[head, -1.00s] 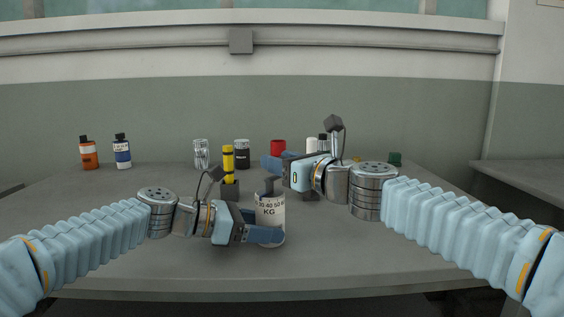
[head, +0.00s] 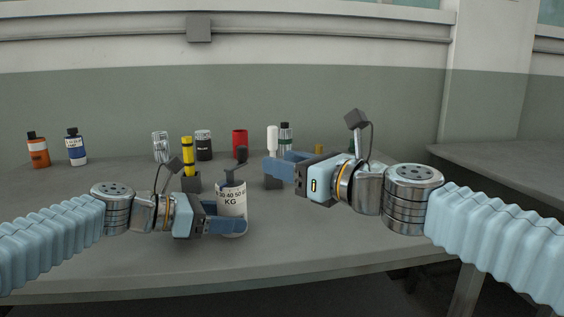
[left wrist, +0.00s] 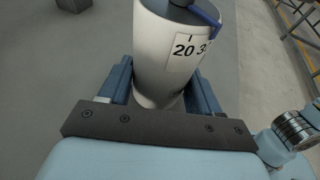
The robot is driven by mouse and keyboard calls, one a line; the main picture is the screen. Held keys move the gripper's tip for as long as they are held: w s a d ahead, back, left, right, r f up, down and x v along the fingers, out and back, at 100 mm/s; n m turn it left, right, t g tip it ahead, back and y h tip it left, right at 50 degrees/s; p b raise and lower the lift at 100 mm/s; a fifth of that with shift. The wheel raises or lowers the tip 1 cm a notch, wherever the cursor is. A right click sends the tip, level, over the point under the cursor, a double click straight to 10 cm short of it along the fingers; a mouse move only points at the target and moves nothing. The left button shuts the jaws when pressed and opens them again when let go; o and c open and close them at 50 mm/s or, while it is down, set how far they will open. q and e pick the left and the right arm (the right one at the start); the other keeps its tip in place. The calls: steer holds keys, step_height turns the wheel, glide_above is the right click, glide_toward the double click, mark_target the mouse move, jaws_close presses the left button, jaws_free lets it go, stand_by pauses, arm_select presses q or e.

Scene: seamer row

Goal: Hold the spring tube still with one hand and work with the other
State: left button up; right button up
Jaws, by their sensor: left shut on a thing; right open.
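The spring tube (head: 231,203) is a white upright cylinder with a printed number scale, "KG" and a dark hooked piece on top. It stands near the front of the table. My left gripper (head: 226,217) is shut around its lower part; in the left wrist view the tube (left wrist: 165,60) sits between both blue fingers (left wrist: 160,92). A blue bar crosses the tube's top there; I cannot tell what it is. My right gripper (head: 283,170) is open, to the right of and behind the tube, apart from it. No object shows clearly between its fingers.
Behind are orange (head: 38,152) and blue-labelled (head: 76,148) bottles, a dark jar (head: 204,145), a red can (head: 240,143) and a white bottle (head: 272,140). The table's front right (head: 320,235) is clear.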

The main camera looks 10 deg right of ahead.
arm_select(q)
steer(key=o, duration=0.9)
